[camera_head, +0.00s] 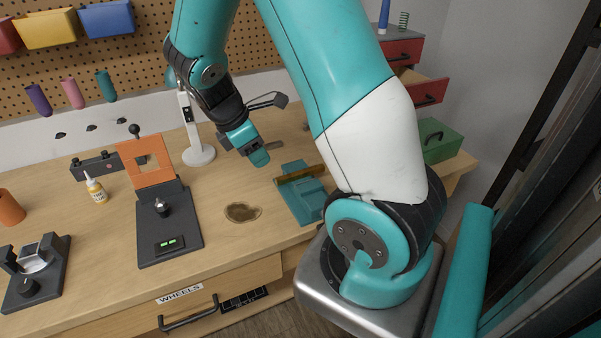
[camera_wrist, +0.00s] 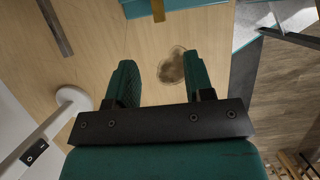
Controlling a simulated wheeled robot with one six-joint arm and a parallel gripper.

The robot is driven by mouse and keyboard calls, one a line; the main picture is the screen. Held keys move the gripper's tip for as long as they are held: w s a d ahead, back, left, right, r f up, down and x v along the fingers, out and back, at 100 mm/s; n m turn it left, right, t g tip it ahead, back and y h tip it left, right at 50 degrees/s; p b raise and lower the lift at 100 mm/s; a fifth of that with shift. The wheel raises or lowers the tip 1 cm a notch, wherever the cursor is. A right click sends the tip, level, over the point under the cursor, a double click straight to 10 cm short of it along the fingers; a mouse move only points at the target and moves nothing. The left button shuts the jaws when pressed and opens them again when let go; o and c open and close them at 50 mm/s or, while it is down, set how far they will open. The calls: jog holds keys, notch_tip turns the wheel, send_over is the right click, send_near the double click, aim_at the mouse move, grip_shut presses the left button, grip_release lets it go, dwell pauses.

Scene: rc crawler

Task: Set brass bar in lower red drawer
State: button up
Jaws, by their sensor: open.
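The brass bar (camera_head: 300,175) lies across the teal fixture (camera_head: 302,200) on the bench, partly hidden by my arm. In the wrist view, the end of the brass bar (camera_wrist: 158,10) shows at the top edge, beyond the fingertips. My gripper (camera_head: 262,160) is open and empty above the bench, left of the bar. The lower red drawer (camera_head: 431,92) at the back right is pulled out. The upper red drawer (camera_head: 403,50) above it looks shut.
A grey bar (camera_head: 273,146) lies near my gripper. A white lamp base (camera_head: 199,155) stands left of it. A brown stain (camera_head: 242,212) marks the bench. A green box (camera_head: 438,141) sits in front of the red drawers. An orange-framed stand (camera_head: 148,160) is at left.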

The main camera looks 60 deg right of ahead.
send_over(278, 179)
jog(key=w+a, duration=0.2)
jog(key=a, duration=0.1)
notch_tip(278, 179, down, 4)
jog(key=shift+s+d+p+x, duration=0.15)
jog(key=shift+p+x, duration=0.3)
jog(key=shift+x, duration=1)
jog(key=shift+s+d+p+x, duration=0.15)
jog(key=shift+p+x, duration=0.3)
jog(key=shift+x, duration=1)
jog(key=shift+r, duration=0.2)
grip_shut()
